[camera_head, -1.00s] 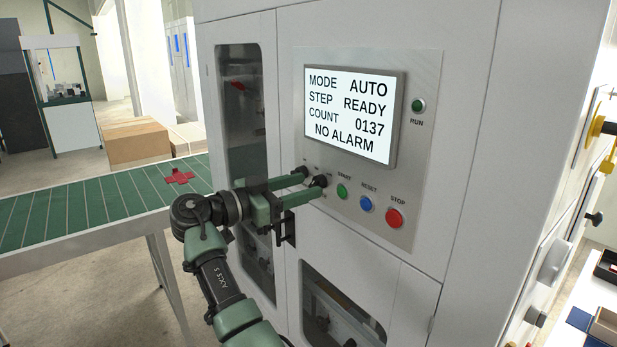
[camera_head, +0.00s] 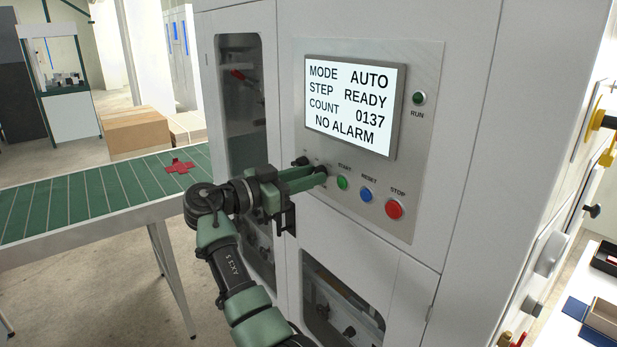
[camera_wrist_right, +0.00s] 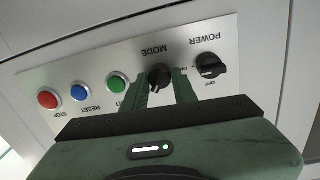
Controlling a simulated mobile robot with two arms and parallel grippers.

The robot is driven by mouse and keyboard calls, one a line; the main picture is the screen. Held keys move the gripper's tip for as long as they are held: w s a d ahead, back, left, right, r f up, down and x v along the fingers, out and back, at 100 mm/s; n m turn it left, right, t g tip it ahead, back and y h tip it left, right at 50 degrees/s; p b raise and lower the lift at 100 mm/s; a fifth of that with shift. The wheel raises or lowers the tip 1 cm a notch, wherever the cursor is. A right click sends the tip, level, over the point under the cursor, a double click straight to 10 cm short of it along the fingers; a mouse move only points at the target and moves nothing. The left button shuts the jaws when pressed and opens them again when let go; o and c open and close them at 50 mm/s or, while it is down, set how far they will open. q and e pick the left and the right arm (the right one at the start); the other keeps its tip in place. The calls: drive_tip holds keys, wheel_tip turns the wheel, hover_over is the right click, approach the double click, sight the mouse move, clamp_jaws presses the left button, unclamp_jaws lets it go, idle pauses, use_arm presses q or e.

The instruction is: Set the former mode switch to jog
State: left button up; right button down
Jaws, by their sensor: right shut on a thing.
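The mode switch is a black rotary knob (camera_wrist_right: 159,76) on the silver control panel (camera_head: 425,160) under the display. My right gripper (camera_head: 318,175) is shut on it, with one green finger on each side of the knob in the right wrist view. In the head view the fingertips hide most of the knob. The display (camera_head: 350,105) reads MODE AUTO, STEP READY, COUNT 0137, NO ALARM. My left gripper is not in view.
The black power knob (camera_wrist_right: 210,66) sits close beside the fingers. Green start (camera_head: 342,182), blue reset (camera_head: 366,195) and red stop (camera_head: 394,209) buttons line up to the right. A green conveyor (camera_head: 100,200) with a red cross-shaped piece (camera_head: 179,167) stands left.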

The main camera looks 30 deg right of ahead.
drive_tip(key=n+b, duration=0.1)
drive_tip(key=n, duration=1.4)
drive_tip(key=shift+n+t+h+b, duration=0.3)
drive_tip(key=shift+n+t+b, duration=0.05)
drive_tip(key=shift+n+t, duration=0.05)
drive_tip(key=shift+n, duration=0.3)
drive_tip(key=c, duration=1.1)
unclamp_jaws()
drive_tip(key=shift+f, duration=0.1)
